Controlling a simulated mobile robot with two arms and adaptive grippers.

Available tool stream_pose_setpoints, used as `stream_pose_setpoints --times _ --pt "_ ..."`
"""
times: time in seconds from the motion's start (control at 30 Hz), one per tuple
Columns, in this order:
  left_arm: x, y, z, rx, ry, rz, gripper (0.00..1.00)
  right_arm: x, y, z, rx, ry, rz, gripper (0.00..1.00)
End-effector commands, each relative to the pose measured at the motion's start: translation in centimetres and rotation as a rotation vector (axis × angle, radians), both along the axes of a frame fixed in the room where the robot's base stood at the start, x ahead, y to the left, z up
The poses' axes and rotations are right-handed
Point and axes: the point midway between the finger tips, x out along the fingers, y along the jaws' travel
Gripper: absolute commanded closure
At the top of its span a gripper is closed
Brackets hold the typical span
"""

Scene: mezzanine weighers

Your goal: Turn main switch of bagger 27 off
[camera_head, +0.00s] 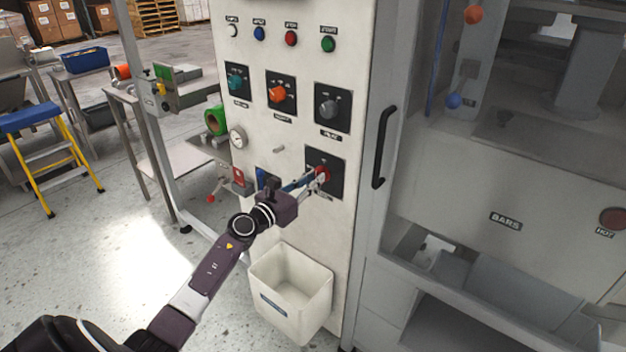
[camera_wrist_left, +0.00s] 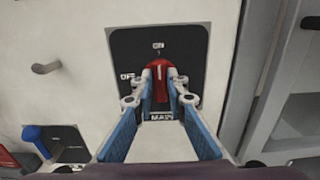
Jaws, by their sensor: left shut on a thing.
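The main switch is a red knob (camera_wrist_left: 160,72) on a black plate (camera_wrist_left: 193,42) with "ON" above, "OFF" at the left and "MAIN" below. Its white mark points up toward "ON". In the head view the red knob (camera_head: 322,174) sits at the lower right of the white control panel (camera_head: 262,70). My left gripper (camera_head: 314,180) reaches it from the lower left. In the left wrist view the fingertips of the gripper (camera_wrist_left: 160,90) are shut on the knob's two sides and cover part of it. My right gripper is not in view.
Three other knobs, teal (camera_head: 236,82), orange (camera_head: 277,93) and grey (camera_head: 328,106), sit above. A blue handle (camera_wrist_left: 38,138) is left of the switch. A white bin (camera_head: 292,290) hangs below. A black door handle (camera_head: 383,147) is at the right.

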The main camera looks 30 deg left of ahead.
Motion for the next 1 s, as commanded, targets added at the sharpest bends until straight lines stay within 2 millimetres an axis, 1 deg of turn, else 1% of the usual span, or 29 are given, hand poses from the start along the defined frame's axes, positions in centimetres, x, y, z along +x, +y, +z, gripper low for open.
stream_pose_setpoints --times 0.17,0.37,0.57,1.0 --pt "0.0 0.0 0.0 -0.021 0.003 0.000 1.00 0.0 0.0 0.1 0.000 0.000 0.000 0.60" --pt "0.0 0.1 0.1 -0.106 0.010 0.000 1.00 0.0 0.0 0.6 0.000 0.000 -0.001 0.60" --pt "0.0 0.2 0.1 -0.260 0.022 0.000 1.00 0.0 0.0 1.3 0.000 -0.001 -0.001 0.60" --pt "0.0 0.4 0.0 -0.678 0.055 0.001 1.00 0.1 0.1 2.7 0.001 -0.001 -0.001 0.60"
